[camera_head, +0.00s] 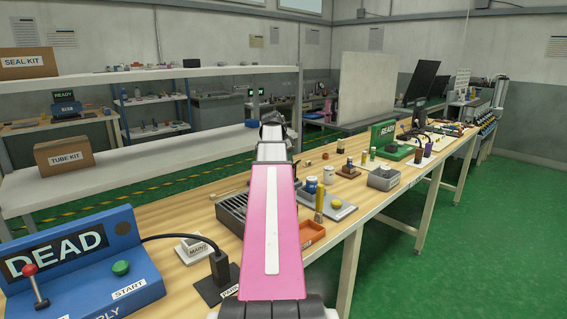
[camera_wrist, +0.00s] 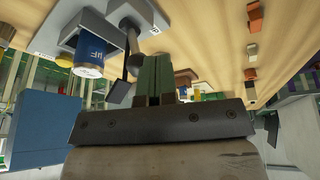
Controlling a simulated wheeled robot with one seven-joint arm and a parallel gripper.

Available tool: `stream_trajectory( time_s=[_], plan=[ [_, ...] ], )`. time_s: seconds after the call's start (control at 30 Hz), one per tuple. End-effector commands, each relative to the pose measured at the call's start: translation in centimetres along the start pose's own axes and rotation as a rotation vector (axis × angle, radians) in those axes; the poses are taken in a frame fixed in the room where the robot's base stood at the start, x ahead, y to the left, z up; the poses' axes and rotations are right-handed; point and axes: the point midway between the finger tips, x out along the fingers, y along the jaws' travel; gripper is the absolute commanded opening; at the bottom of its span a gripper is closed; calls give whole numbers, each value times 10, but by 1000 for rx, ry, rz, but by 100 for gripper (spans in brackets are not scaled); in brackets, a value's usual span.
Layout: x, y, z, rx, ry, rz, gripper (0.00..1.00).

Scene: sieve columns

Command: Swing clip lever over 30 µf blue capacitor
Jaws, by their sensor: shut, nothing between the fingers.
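A blue capacitor (camera_wrist: 90,50) with white lettering ending in "F" shows at the upper left of the wrist view, seated against a grey holder (camera_wrist: 75,30). Beside it is a grey block with a rounded part (camera_wrist: 130,12) and a dark flat arm (camera_wrist: 132,62), which may be the clip lever; I cannot tell for certain. My gripper (camera_wrist: 158,60) has green fingers, shut together and empty. In the picture, they lie just right of the dark arm; whether they touch it is unclear. In the head view my pink arm hides most of this spot.
Small orange and brown blocks (camera_wrist: 252,50) lie on the wooden bench right of my fingers. In the head view a blue DEAD console (camera_head: 80,255) stands at front left, a grey slotted box (camera_head: 232,212) beside my arm, and an orange tray (camera_head: 312,233) on the right.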

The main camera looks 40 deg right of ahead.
Motion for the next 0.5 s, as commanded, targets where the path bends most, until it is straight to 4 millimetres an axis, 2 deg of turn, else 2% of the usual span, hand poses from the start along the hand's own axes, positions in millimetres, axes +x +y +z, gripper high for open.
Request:
stream_trajectory(
  time_s=[0.1, 0.27, 0.5],
  plan=[
    [-1, 13, -6, 34, -43, -92, 0],
    [-3, 23, -13, 36, -45, -96, 0],
    [-1, 43, -20, 105, -134, -292, 0]
  ],
)
